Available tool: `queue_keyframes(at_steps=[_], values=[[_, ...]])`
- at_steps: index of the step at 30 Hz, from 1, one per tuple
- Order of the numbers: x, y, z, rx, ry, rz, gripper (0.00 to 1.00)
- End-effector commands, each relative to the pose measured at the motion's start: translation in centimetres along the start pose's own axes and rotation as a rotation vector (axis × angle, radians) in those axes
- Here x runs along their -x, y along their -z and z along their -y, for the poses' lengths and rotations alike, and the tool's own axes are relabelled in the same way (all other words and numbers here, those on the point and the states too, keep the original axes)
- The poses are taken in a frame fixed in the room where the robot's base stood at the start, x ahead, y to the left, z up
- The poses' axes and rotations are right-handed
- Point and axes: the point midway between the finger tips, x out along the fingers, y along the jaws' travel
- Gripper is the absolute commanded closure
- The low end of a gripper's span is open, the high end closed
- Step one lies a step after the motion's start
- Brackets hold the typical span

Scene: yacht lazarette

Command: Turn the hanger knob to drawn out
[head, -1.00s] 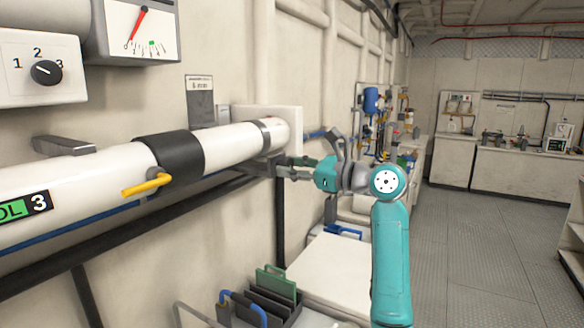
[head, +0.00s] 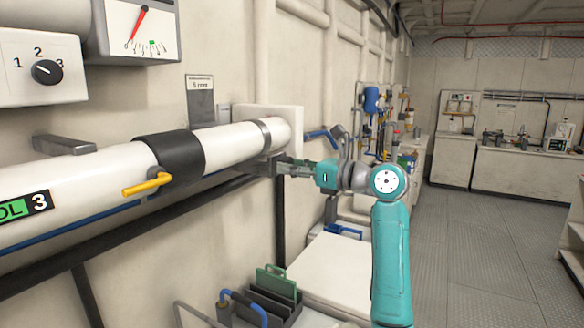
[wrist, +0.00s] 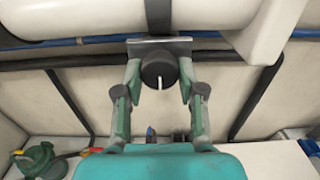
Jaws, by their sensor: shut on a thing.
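The hanger knob (wrist: 158,70) is a dark round knob with a white pointer line, which points down in the wrist view. It sits on a grey metal bracket (wrist: 175,44) beneath the white pipe (wrist: 110,18). My gripper (wrist: 160,74) has one finger on each side of the knob and is shut on it. In the head view my gripper (head: 281,167) reaches left to the bracket under the pipe's far end. The knob cannot be made out there.
A yellow handle (head: 147,184) sticks out from the black collar on the pipe. A blue line and dark rails run below the pipe. A rack with dark and green plates (head: 275,283) stands below. The grey floor (head: 470,260) on the right is clear.

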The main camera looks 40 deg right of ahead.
Motion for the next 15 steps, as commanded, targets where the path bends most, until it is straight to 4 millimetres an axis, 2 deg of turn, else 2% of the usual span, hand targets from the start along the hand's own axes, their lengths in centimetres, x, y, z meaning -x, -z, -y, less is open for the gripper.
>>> queue_keyframes(at_steps=[2,3,5,15], values=[[0.01,0.25,0.05,-0.002,0.000,-0.005,0.96],[0.01,0.25,0.05,-0.002,0.000,-0.005,0.54],[0.01,0.23,0.05,-0.002,0.000,-0.005,0.39],[0.16,0.08,0.03,0.000,0.000,-0.002,0.38]])
